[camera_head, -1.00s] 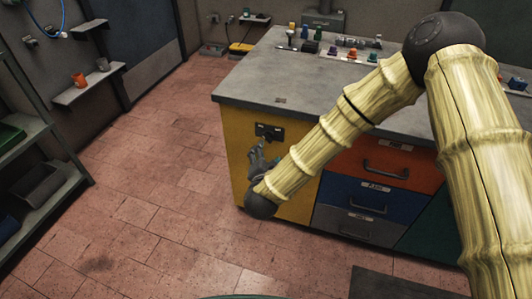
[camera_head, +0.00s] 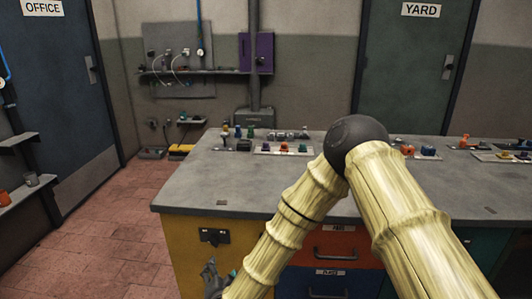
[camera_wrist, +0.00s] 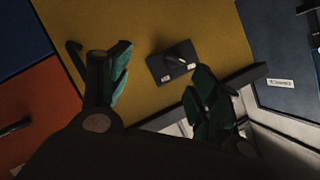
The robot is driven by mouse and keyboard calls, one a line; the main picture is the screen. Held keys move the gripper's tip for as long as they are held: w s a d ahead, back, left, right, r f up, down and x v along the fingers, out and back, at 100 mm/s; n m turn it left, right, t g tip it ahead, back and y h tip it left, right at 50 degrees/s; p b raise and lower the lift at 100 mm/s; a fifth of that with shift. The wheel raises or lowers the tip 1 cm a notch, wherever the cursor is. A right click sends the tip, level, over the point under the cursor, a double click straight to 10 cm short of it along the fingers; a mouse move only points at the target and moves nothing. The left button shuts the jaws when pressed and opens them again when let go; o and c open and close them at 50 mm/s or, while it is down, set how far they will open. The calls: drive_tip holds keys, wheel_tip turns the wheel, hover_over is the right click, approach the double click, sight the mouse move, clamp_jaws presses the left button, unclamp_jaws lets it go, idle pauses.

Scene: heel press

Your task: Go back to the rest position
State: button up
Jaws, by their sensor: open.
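My gripper (camera_wrist: 160,90) is open and empty in the wrist view, its two green-padded fingers spread apart. Between and beyond the fingers is the yellow cabinet panel (camera_wrist: 150,25) with a dark latch plate (camera_wrist: 172,62) on it; the gripper appears apart from it. In the head view my gripper (camera_head: 216,276) shows only in part at the lower edge, in front of the yellow panel (camera_head: 185,250) and below its latch plate (camera_head: 213,236). My bamboo-like arm covers part of the bench front.
The grey workbench (camera_head: 200,185) carries several small coloured items at its back. An orange drawer (camera_head: 318,247) and a blue drawer (camera_head: 300,283) sit beside the yellow panel. Red tiled floor (camera_head: 95,255) is clear on the left. Doors marked OFFICE (camera_head: 50,70) and YARD (camera_head: 418,60) stand behind.

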drive_tip(key=s+d+f+n+g+p, duration=0.1)
drive_tip(key=s+d+f+g+p, duration=0.1)
drive_tip(key=s+d+f, duration=0.4)
drive_tip(key=s+d+f+n+g+h+p, duration=0.1)
drive_tip(key=s+d+f+n+g+p, duration=0.2)
drive_tip(key=d, duration=0.5)
drive_tip(key=s+d+f+g+p, duration=0.1)
drive_tip(key=s+d+f+g, duration=0.15)
drive_tip(key=s+d, duration=0.4)
drive_tip(key=s+d+n+g+h+p, duration=0.1)
drive_tip(key=s+d+g+p, duration=0.3)
drive_tip(key=s+d, duration=1.5)
drive_tip(key=shift+s+d+g+h, duration=0.2)
drive_tip(key=shift+s+g+h, duration=0.65)
drive_tip(key=shift+g, duration=0.2)
drive_tip(key=shift+r, duration=0.1)
